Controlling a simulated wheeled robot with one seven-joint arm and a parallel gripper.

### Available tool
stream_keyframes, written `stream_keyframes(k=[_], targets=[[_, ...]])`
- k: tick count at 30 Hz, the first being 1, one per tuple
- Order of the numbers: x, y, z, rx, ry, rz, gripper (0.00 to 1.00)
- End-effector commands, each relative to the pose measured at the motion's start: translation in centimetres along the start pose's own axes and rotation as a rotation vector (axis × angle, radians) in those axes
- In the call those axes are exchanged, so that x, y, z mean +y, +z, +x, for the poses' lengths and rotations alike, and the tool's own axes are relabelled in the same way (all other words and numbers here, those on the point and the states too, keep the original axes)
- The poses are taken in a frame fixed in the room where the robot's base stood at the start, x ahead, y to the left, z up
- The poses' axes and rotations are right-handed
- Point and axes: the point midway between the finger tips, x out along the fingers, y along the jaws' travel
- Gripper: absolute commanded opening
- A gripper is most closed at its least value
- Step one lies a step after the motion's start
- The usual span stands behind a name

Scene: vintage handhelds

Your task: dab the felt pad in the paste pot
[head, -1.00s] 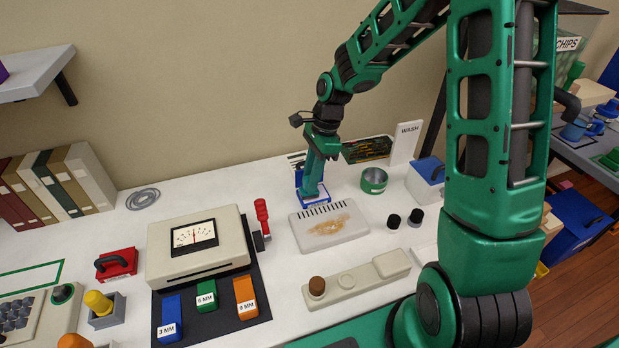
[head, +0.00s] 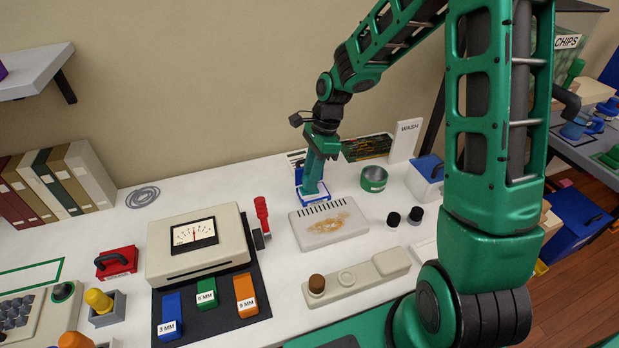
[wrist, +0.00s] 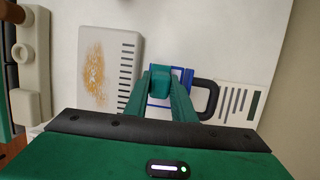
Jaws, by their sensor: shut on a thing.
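My gripper (head: 313,192) is low over the blue-edged patch behind the stained pale case, fingers pointing down. A blue piece with a dark loop handle (wrist: 208,98) is right beside the fingertips. The open green tin (head: 374,179), which looks like the paste pot, stands to the right of my gripper and apart from it. I cannot make out its contents.
The pale case (head: 330,224) with a brown stain lies in front of my gripper. A meter box (head: 197,248) stands left. Bare table lies between case and tin.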

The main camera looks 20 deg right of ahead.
Motion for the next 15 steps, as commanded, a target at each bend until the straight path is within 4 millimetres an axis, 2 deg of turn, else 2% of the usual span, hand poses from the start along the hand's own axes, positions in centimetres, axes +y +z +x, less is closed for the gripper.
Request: stream_keyframes(k=[15], targets=[[0.0, 0.09, -0.3, 0.0, -0.001, 0.0, 0.05]])
